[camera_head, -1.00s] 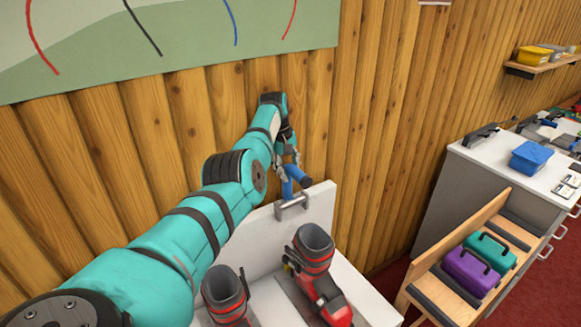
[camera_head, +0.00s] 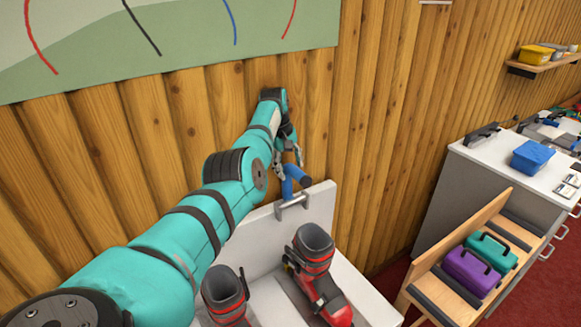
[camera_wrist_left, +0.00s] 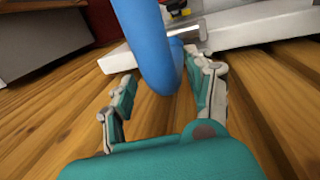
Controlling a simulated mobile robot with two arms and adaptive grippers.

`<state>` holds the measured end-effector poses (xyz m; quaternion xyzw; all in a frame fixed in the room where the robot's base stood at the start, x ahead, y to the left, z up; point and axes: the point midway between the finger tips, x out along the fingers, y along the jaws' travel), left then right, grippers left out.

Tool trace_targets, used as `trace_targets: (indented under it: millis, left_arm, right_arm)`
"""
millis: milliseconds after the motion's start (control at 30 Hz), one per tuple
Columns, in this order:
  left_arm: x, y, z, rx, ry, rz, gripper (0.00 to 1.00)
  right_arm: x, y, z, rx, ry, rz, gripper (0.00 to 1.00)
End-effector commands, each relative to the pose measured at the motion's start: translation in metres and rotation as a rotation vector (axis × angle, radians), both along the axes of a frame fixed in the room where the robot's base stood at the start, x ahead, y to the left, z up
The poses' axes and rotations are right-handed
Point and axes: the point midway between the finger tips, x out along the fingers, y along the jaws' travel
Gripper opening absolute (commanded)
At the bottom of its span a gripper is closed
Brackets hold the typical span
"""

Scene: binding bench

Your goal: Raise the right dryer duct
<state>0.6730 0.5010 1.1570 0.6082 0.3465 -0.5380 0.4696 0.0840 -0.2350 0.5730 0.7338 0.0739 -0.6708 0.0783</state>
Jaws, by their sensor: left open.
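A blue dryer duct (camera_head: 288,188) stands at a grey metal bracket (camera_head: 293,203) on top of the white boot dryer's back panel (camera_head: 316,205). A dark end piece shows at its upper right. No second duct shows; my arm covers part of the panel. My left gripper (camera_head: 288,160) is open at the upper part of the duct, near the wooden wall. In the left wrist view the duct (camera_wrist_left: 147,42) runs between the spread fingers of my left gripper (camera_wrist_left: 167,72). Whether the fingers touch it I cannot tell. My right gripper is not in view.
Two red and black ski boots (camera_head: 316,250) stand on the dryer below the panel. A wooden wall (camera_head: 365,120) lies close behind the gripper. To the right are a wooden rack (camera_head: 440,262) with a purple and a teal case and a white cabinet (camera_head: 480,178).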

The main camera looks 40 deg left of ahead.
Motion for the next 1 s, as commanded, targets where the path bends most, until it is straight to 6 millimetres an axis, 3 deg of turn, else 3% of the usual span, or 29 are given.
trace_targets:
  millis: [500,700,1000]
  left_arm:
    - [-0.014,0.006,0.097,0.001,-0.005,-0.003,0.55]
    - [-0.017,0.006,0.110,0.000,-0.003,-0.004,0.55]
    - [-0.017,0.007,0.111,0.000,-0.003,-0.004,0.55]
  right_arm:
    - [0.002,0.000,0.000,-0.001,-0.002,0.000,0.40]
    - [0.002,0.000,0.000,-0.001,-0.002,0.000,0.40]
    - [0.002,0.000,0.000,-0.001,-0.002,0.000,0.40]
